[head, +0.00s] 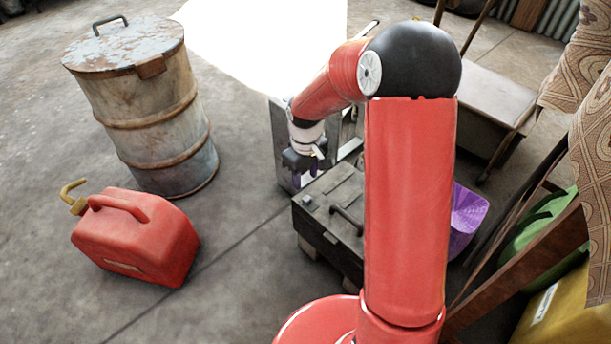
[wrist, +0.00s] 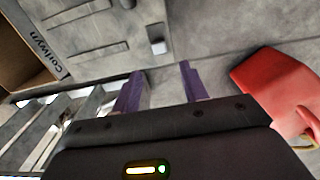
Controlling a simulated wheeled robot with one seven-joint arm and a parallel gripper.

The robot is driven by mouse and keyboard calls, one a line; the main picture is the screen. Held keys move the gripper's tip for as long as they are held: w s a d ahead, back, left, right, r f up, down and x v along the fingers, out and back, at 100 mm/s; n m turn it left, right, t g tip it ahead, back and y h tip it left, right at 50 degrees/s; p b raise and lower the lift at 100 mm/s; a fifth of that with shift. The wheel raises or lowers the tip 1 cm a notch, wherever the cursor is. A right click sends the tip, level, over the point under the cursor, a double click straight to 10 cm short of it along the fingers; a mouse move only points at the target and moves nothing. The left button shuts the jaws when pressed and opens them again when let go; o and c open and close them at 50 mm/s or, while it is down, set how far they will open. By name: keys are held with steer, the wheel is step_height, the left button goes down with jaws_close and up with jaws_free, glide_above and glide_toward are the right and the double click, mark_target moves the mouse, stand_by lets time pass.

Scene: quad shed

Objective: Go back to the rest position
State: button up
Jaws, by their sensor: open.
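My gripper (head: 305,174) is at the end of my red arm in the head view, low beside the dark grey chest (head: 325,238). Its two purple fingers (wrist: 161,88) stand apart in the wrist view, with nothing held between them. A grey metal surface and the floor show beyond the fingertips. My arm hides part of the chest and of the grey upright case (head: 280,139) behind my gripper.
A rusty barrel (head: 155,110) and a red jerrycan (head: 135,240) stand on the left; the jerrycan also shows in the wrist view (wrist: 283,88). A purple container (head: 467,215), bench (head: 490,97) and wooden frame are right of my arm. Floor between jerrycan and chest is clear.

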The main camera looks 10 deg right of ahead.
steer(key=s+r+m+t+p, duration=0.2)
steer(key=s+r+m+p, duration=0.1)
steer(key=s+r, duration=0.9)
steer(key=s+d+r+m+t+p, duration=0.1)
steer(key=s+r+m+t+p, duration=0.2)
steer(key=s+r, duration=0.9)
step_height(320, 180, up, 5)
steer(key=p, duration=0.2)
steer(key=shift+s+r+t+p, duration=0.15)
steer(key=shift+t+p, duration=0.15)
steer(key=shift+p, duration=0.1)
